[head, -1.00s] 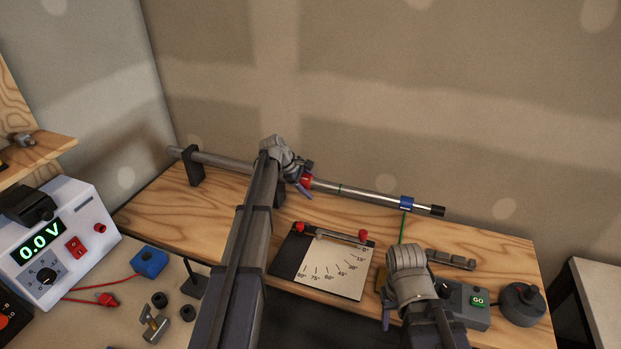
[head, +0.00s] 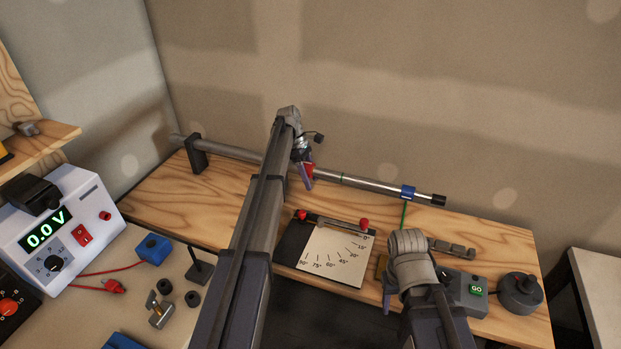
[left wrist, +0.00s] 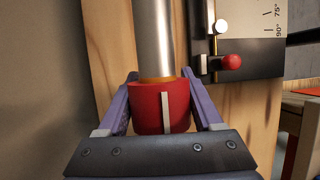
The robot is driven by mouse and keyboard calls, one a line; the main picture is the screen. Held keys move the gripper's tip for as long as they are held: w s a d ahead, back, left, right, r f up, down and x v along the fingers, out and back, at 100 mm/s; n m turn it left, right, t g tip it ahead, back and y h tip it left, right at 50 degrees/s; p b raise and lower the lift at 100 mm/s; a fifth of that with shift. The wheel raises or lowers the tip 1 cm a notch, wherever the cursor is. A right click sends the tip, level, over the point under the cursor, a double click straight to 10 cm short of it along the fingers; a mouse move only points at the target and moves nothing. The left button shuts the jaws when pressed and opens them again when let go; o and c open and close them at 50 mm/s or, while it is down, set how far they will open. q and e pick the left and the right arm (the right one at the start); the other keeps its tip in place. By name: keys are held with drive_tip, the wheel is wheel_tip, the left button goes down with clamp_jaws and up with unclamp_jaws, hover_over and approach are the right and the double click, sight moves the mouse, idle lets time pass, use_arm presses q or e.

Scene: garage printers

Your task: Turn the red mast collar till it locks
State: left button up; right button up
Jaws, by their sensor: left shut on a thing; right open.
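The red mast collar (head: 309,169) sits around the grey mast (head: 360,183), which lies level along the back of the bench. In the left wrist view the collar (left wrist: 148,108) carries a pale stripe facing the camera, with a thin orange band at its far edge by the bright tube (left wrist: 155,40). My left gripper (head: 306,178) is shut on the collar, with a purple finger on each side of it. In the head view the hand hides part of the collar. My right gripper (head: 387,300) is open, low over the front of the bench, its fingers mostly hidden by its wrist.
A blue clamp (head: 408,192) and black end cap are farther right on the mast. An angle plate (head: 334,257) with red knobs lies below it. A GO box (head: 466,293) and a round grey device (head: 519,295) stand at right. A voltmeter (head: 55,233) reads 0.0 V.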

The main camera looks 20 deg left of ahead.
sight(305, 162)
use_arm(q)
drive_tip(key=shift+s, duration=0.1)
idle(0.3)
drive_tip(key=o, duration=1.3)
drive_tip(key=shift+o, duration=0.2)
drive_tip(key=shift+r, duration=0.1)
drive_tip(key=p+v, duration=0.7)
drive_tip(key=shift+a+r, duration=0.15)
drive_tip(key=shift+r, duration=0.15)
